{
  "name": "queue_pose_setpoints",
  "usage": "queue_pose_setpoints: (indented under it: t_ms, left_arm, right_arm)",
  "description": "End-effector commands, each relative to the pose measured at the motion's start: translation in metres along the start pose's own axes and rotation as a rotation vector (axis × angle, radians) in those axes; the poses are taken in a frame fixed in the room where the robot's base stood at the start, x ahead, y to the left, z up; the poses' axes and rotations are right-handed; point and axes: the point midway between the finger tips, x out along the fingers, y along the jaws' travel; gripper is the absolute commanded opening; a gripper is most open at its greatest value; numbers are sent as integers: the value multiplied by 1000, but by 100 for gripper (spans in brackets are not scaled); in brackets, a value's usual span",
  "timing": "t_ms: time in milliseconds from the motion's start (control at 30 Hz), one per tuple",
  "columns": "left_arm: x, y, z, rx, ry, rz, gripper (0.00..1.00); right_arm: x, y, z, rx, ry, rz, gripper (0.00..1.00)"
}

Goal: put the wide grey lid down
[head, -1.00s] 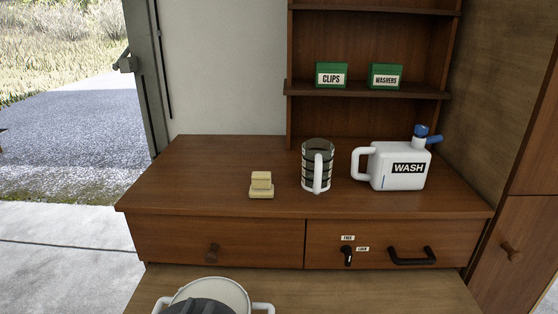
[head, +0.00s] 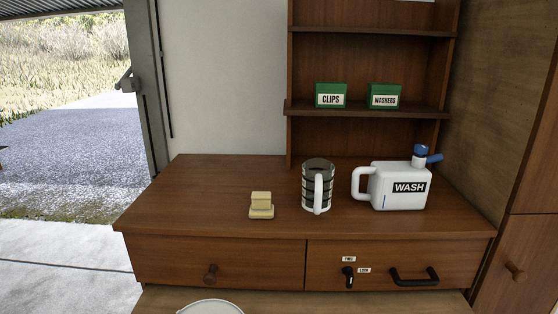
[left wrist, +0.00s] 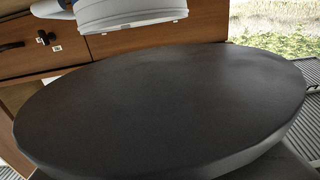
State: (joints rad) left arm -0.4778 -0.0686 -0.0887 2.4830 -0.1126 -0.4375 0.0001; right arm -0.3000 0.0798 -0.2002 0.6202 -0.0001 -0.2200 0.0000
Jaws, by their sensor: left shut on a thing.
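The wide grey lid (left wrist: 160,105) is a large, dark, flat disc that fills most of the left wrist view, close to the camera. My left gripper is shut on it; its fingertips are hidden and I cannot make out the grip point.
The wooden bench top (head: 215,190) holds a yellow block stack (head: 261,206), a striped mug (head: 317,187) and a white WASH can (head: 397,187). Its left part is clear. Below are drawers with a black handle (head: 414,277). A lower wooden surface (head: 310,302) is partly visible.

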Motion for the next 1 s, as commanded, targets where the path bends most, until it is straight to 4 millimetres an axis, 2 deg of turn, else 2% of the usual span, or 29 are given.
queue_pose_setpoints:
  t_ms: [733, 1000]
  left_arm:
    - [0, 1, 0, 0, 1, 4, 0]
    - [6, 10, -3, 1, 4, 59, 0]
  right_arm:
    - [0, 0, 0, 0, 0, 0, 34]
    - [0, 0, 0, 0, 0, 0, 34]
